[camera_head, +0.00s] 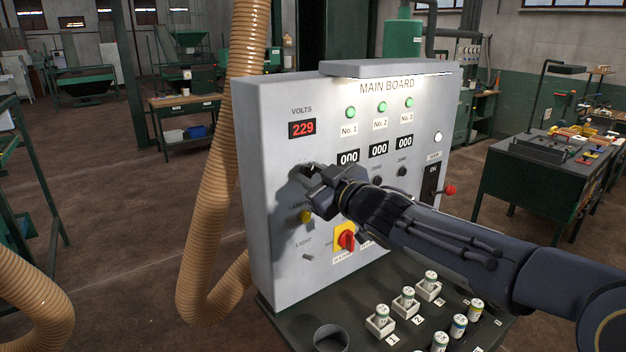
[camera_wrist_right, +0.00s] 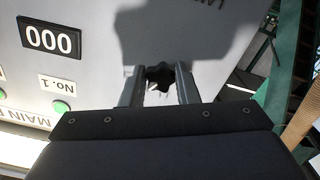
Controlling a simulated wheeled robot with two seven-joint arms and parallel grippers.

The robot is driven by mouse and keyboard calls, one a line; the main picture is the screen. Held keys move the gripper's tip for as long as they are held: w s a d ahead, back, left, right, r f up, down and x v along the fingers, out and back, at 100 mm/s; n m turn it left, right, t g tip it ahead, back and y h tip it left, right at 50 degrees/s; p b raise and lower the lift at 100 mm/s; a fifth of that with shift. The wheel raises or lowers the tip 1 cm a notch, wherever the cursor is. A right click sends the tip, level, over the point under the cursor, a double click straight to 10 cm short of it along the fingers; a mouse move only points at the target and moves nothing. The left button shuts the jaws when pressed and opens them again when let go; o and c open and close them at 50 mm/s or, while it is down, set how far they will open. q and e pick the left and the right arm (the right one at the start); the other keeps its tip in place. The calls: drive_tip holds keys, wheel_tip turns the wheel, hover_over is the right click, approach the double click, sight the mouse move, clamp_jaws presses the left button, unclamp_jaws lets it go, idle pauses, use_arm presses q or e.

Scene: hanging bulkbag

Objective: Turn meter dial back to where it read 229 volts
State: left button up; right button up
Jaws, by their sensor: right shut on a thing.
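The grey main board (camera_head: 270,240) stands upright in the head view, and its red VOLTS display (camera_head: 302,128) reads 229. My right gripper (camera_head: 308,173) is at the board's face, below that display, and largely covers the dial there. In the right wrist view the black lobed dial knob (camera_wrist_right: 159,77) sits between the two fingers of my right gripper (camera_wrist_right: 158,86), which is shut on it. The dial's markings are too covered to read. My left gripper is not in view.
Three counters reading 000, one of them here (camera_head: 348,157), lie right of the dial. A yellow lamp button (camera_head: 305,216) and a red-and-yellow rotary switch (camera_head: 346,240) are below. A red-tipped lever (camera_head: 449,190) is at the right. A tan hose (camera_head: 222,150) runs along the board's left.

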drive_tip(key=shift+n, duration=1.2)
drive_tip(key=o, duration=1)
drive_tip(key=shift+d, duration=0.1)
drive_tip(key=b+v, duration=0.1)
drive_tip(key=v, duration=0.6)
drive_tip(key=shift+s+d, duration=0.2)
drive_tip(key=shift+s, duration=0.1)
